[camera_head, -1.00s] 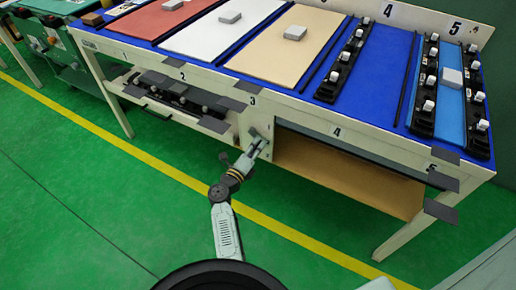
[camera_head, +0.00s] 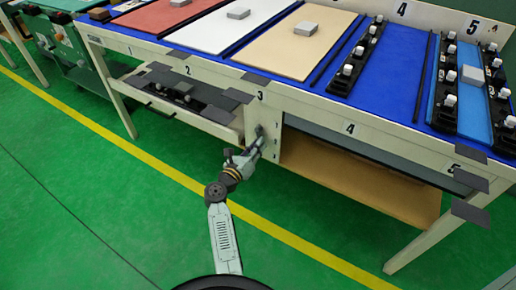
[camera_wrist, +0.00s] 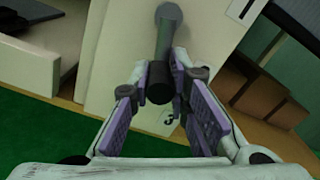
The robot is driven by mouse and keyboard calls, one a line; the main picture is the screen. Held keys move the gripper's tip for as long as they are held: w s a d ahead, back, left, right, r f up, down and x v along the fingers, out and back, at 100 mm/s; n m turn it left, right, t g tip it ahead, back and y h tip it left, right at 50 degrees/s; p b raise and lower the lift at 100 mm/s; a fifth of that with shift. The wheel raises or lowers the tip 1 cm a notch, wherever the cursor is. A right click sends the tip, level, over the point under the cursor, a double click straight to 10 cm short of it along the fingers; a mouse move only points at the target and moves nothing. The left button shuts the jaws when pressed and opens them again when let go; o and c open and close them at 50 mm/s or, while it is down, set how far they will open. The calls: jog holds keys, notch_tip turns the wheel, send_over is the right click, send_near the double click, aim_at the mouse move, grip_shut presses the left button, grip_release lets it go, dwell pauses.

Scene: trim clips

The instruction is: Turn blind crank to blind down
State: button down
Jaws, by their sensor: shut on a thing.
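In the head view my gripper (camera_head: 254,148) reaches up to the panel from the lower left, and the crank is mostly hidden there.
The blue-topped table (camera_head: 395,80) carries coloured boards, blocks and clip rails. Dark flat tabs (camera_head: 467,151) jut from its front edge. An open shelf (camera_head: 190,115) with dark parts lies left of the panel.

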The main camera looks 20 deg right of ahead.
jog(key=shift+w+a, duration=0.25)
jog(key=c, duration=1.5)
grip_release()
jog(key=shift+d, duration=0.1)
jog(key=shift+c, duration=0.2)
jog(key=shift+s+r, duration=0.1)
notch_tip(320, 180, up, 10)
jog(key=shift+f, duration=0.1)
